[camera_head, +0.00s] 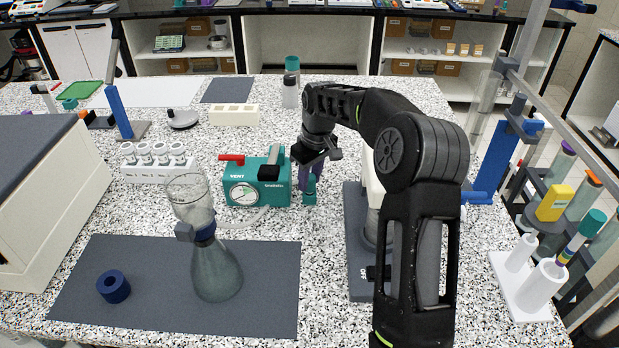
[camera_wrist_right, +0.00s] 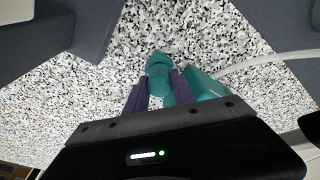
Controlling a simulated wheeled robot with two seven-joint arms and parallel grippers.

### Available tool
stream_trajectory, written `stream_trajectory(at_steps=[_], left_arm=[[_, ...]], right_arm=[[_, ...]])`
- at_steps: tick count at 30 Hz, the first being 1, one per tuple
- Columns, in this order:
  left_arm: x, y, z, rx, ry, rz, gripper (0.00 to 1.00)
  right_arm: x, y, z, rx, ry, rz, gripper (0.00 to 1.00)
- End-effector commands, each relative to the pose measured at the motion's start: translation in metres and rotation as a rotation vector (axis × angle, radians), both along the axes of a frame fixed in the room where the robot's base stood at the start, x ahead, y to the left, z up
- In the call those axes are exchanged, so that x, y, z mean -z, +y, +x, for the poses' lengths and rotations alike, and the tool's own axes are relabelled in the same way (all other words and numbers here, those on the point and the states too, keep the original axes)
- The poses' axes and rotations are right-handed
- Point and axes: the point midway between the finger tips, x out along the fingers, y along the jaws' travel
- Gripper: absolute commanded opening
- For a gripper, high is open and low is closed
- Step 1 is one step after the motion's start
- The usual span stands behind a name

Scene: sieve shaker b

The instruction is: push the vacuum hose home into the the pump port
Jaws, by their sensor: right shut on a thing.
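The teal pump (camera_head: 258,184) stands mid-table, with a round gauge, a red lever and a black part on it. My right gripper (camera_head: 308,180) points down close beside its right side. Its purple fingers are shut on a small teal fitting (camera_head: 310,190), which also shows between the fingers in the right wrist view (camera_wrist_right: 159,76). The pale hose (camera_head: 243,222) runs from the pump's front foot toward the flask; it also shows in the right wrist view (camera_wrist_right: 260,61). I cannot see whether the fitting joins the hose or sits in a port. My left gripper is out of view.
A flask with a funnel (camera_head: 217,268) and a dark blue ring (camera_head: 113,287) stand on the grey mat (camera_head: 150,255). A white rack of cups (camera_head: 158,163) is left of the pump. A dark-based device (camera_head: 357,240) stands to the right, partly behind my arm.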

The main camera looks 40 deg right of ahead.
Motion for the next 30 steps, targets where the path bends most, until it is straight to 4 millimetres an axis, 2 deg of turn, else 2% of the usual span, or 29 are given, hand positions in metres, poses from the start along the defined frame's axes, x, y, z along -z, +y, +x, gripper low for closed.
stream_trajectory(at_steps=[25,26,30], left_arm=[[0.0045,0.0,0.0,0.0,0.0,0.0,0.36],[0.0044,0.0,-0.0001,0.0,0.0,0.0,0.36],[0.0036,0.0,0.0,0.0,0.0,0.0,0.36]], right_arm=[[0.0077,0.0,0.0,0.0,0.0,0.0,0.0],[0.0074,-0.0001,0.0002,0.0,-0.001,0.0,0.31],[0.0064,0.0,0.0003,0.0,-0.001,0.0,0.42]])
